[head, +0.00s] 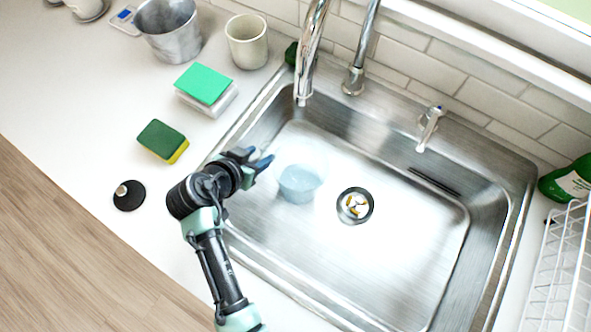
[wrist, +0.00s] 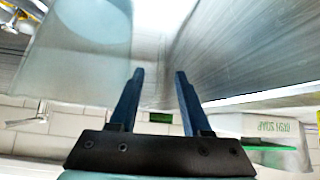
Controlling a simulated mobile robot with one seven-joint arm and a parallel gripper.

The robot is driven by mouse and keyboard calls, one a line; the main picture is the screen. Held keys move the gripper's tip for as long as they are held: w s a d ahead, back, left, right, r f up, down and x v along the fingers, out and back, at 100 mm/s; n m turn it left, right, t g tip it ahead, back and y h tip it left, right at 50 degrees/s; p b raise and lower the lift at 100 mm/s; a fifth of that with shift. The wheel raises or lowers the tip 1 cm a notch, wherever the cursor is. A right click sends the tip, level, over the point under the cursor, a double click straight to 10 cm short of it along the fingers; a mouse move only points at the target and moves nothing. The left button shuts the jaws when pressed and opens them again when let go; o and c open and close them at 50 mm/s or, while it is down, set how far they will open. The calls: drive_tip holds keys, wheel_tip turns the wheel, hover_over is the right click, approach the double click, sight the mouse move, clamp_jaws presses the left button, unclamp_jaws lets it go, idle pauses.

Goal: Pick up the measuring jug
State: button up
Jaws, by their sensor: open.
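A translucent pale-blue vessel, which looks like the measuring jug (head: 299,183), stands in the left part of the sink (head: 400,250) in the head view. My gripper (head: 256,160) is over the sink's left rim, up and to the left of the jug, apart from it in the picture. In the wrist view the two blue fingers of my gripper (wrist: 160,73) are spread with nothing between them. A large pale translucent shape fills the upper left of that view and seems to be the jug (wrist: 80,50) close up. Its handle cannot be made out.
The drain (head: 355,205) lies right of the jug. The faucet (head: 308,60) rises behind the sink. A green-yellow sponge (head: 163,141), black stopper (head: 129,195), sponge stack (head: 205,84), cup (head: 246,42) and metal bucket (head: 168,30) stand left. A dish rack (head: 560,270) stands right.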

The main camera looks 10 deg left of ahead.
sight(264, 152)
drive_tip(key=shift+x, duration=1.6)
clamp_jaws()
drive_tip(key=shift+r, duration=0.1)
